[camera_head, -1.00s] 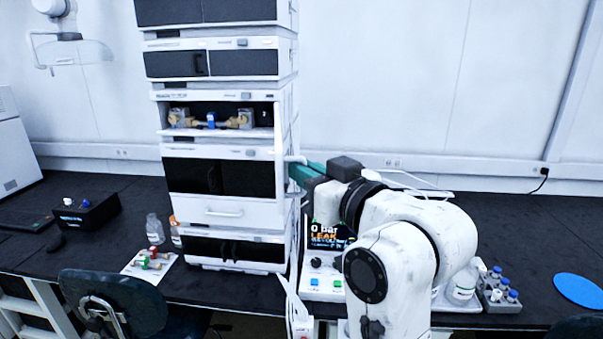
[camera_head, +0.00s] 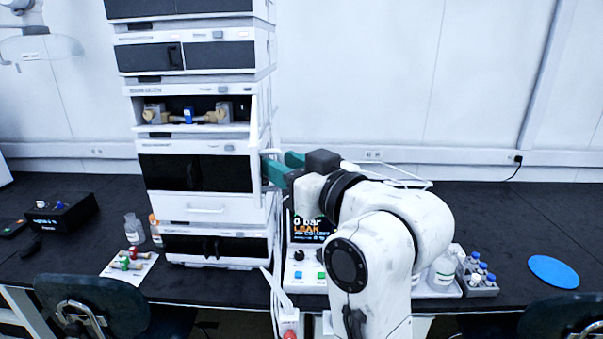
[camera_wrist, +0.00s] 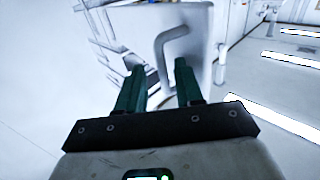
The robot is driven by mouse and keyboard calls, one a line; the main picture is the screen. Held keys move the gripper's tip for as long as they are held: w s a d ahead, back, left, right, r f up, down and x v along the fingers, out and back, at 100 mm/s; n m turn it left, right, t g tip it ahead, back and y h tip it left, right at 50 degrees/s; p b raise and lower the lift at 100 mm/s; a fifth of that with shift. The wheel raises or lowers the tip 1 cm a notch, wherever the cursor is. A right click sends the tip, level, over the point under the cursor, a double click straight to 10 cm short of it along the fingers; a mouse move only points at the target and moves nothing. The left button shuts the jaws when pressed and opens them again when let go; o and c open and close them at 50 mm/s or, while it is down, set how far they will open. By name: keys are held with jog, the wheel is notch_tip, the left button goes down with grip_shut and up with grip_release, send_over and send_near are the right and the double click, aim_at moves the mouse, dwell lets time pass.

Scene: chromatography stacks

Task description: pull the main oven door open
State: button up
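The instrument stack (camera_head: 205,203) stands on the bench at the left of the head view. Its compartment with brass-coloured and blue fittings (camera_head: 188,115) is uncovered. A white door panel (camera_head: 256,125) shows nearly edge-on at the stack's right side, standing out from the front. In the wrist view the white panel (camera_wrist: 200,25) carries a grey bent handle (camera_wrist: 163,50). My gripper (camera_wrist: 158,68) has two teal fingers apart, with the handle seen between and beyond the tips. In the head view my gripper (camera_head: 276,163) is beside the panel's right side. Contact with the handle cannot be told.
A control box with a lit screen (camera_head: 308,227) stands below my arm. A vial rack (camera_head: 480,277) and a blue disc (camera_head: 553,270) lie to the right. Bottles (camera_head: 134,228) and a white card (camera_head: 130,264) lie left of the stack. Chairs (camera_head: 90,305) stand in front.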

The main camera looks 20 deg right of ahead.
jog(key=b+v, duration=0.4)
jog(key=v, duration=0.4)
jog(key=shift+b, duration=0.3)
jog(key=shift+d+b, duration=0.2)
jog(key=shift+b, duration=0.3)
jog(key=b+v, duration=0.2)
jog(key=b, duration=0.3)
jog(key=shift+s+b, duration=0.15)
jog(key=shift+b, duration=0.2)
jog(key=shift+f, duration=0.1)
